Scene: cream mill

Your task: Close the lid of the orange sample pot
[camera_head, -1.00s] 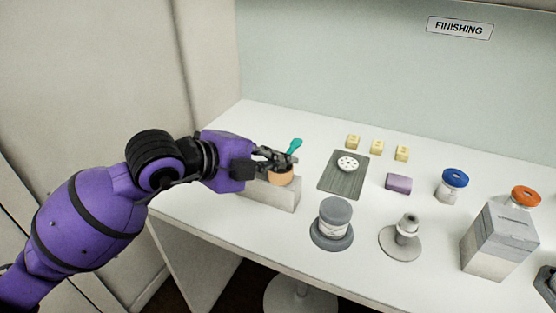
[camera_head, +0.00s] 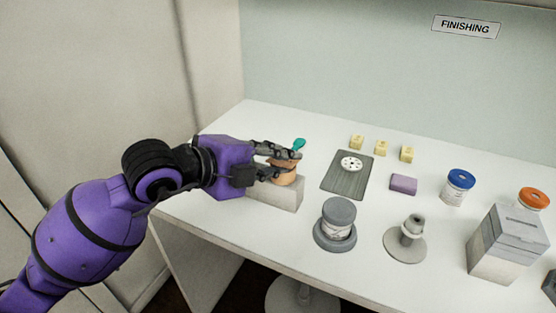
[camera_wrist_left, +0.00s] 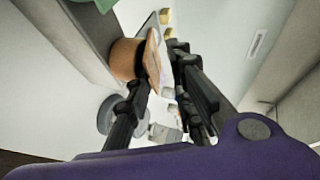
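The orange sample pot (camera_head: 286,180) stands on a pale grey block (camera_head: 275,192) at the left of the table. Its lid shows as a thin orange-tan disc (camera_wrist_left: 153,62) at the pot's mouth in the wrist view; fingers partly hide it in the head view, and I cannot tell whether it is fully shut. A teal piece (camera_head: 299,144) sticks up behind the pot. My left gripper (camera_head: 291,164) is at the pot's top, fingers apart, one above the other. In the left wrist view its fingers (camera_wrist_left: 160,72) are spread beside the lid. My right gripper is not in view.
To the right are a grey board (camera_head: 346,184) with a white disc, a grey round container (camera_head: 338,217), a grey stand (camera_head: 406,242), a purple block (camera_head: 403,184), a blue-lidded jar (camera_head: 458,190) and a grey box (camera_head: 507,245). Several yellow blocks (camera_head: 381,148) lie behind.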

